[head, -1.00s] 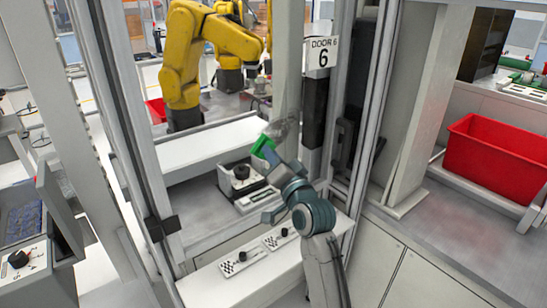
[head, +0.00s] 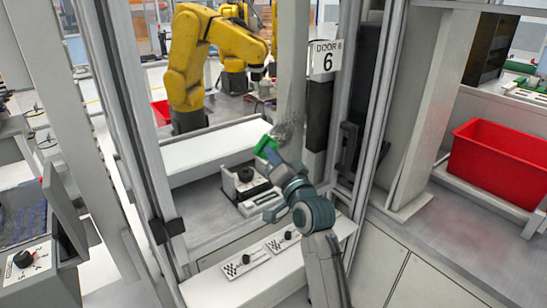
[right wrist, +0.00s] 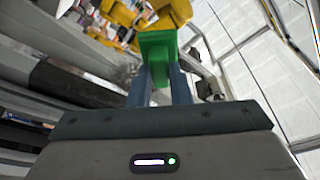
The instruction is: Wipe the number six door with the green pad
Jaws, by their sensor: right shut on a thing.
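The number six door (head: 132,130) is a clear pane in a grey metal frame, with a white sign reading DOOR 6 (head: 326,58) near its top right. A dark, speckled smudge (head: 290,132) shows on the pane and also in the right wrist view (right wrist: 122,72). My right gripper (head: 271,159) is shut on the green pad (head: 264,146), and holds it just left of and below the smudge. In the right wrist view the pad (right wrist: 158,48) stands upright between the two fingertips. I cannot tell whether it touches the pane. My left gripper is not in view.
A yellow robot arm (head: 205,50) and a white ledge (head: 215,145) are behind the pane. A red bin (head: 497,160) stands at the right. A black latch (head: 166,230) is on the left frame.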

